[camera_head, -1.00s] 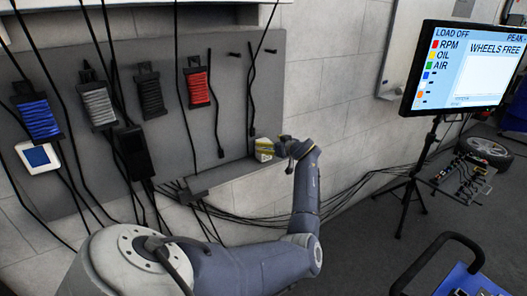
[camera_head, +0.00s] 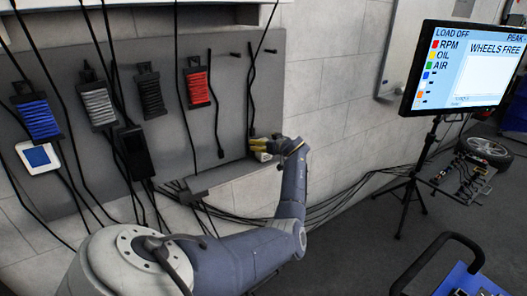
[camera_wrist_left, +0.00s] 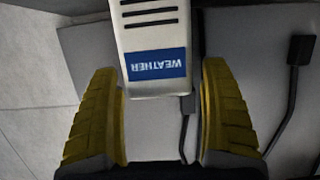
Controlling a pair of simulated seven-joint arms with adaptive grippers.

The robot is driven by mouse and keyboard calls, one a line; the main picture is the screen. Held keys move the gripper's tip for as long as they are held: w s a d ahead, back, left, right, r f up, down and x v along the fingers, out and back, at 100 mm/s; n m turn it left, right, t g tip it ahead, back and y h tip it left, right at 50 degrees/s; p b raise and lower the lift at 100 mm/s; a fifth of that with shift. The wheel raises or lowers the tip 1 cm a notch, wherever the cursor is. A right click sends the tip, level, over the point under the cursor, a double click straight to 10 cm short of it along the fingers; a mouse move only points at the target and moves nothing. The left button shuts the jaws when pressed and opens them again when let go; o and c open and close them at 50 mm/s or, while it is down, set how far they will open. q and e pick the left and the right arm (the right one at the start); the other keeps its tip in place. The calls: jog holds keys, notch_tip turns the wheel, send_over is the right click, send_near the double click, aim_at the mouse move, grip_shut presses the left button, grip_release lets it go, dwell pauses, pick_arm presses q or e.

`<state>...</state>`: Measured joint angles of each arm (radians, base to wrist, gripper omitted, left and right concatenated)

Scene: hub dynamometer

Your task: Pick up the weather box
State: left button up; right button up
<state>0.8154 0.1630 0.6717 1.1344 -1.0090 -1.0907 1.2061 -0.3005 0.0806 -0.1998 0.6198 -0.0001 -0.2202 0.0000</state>
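The weather box (camera_wrist_left: 155,30) is a pale box with dark slots and a blue label reading WEATHER, upside down in the left wrist view. In the head view only a small pale part of it (camera_head: 263,157) shows at the lower right of the grey wall panel; my gripper hides the rest. My left gripper (camera_head: 264,145) is at the box, its yellow fingers on either side of the box's near end. A gap shows between the box and the right-hand finger, so the gripper is open. My right gripper is not in view.
The grey panel (camera_head: 228,95) carries cable coils, including a blue one (camera_head: 38,118) and a red one (camera_head: 196,88), and hanging black cables. A white box with a blue face (camera_head: 38,157) hangs at left. A monitor (camera_head: 464,67) on a tripod stands at right.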

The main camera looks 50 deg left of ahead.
pick_arm(q)
jog(key=c, duration=1.5)
jog(key=shift+r, duration=0.1)
